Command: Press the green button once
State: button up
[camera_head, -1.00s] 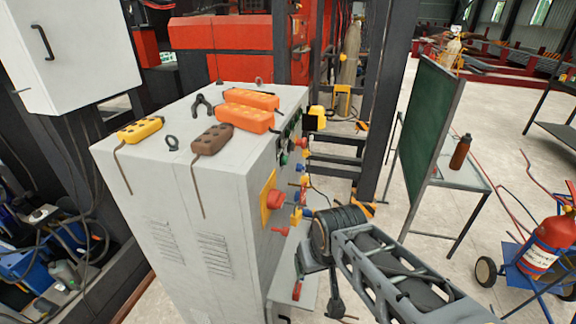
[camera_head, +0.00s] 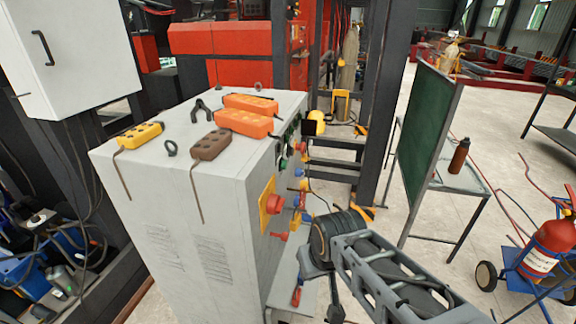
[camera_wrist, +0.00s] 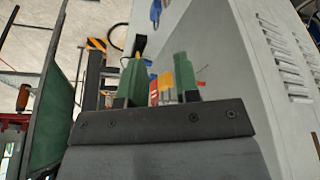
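The grey control cabinet (camera_head: 185,225) stands left of centre in the head view, its control panel on the right side seen at a steep angle. Small green parts (camera_head: 284,162) show on that panel behind a large red knob (camera_head: 274,204) on a yellow plate; which one is the green button is too small to tell. My gripper (camera_wrist: 160,78) has two green-tipped fingers standing apart in the wrist view, with nothing held. Small red and yellow parts show in the gap beyond them. In the head view my wrist is right of the panel, and the fingertips cannot be made out.
Orange (camera_head: 243,122), yellow (camera_head: 140,134) and brown (camera_head: 210,144) boxes lie on the cabinet top. A green board (camera_head: 425,125) stands to the right, with a brown bottle (camera_head: 459,156) beside it. A red extinguisher (camera_head: 548,250) is at far right. Open floor lies between.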

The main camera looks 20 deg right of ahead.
grip_shut()
dwell(1.0)
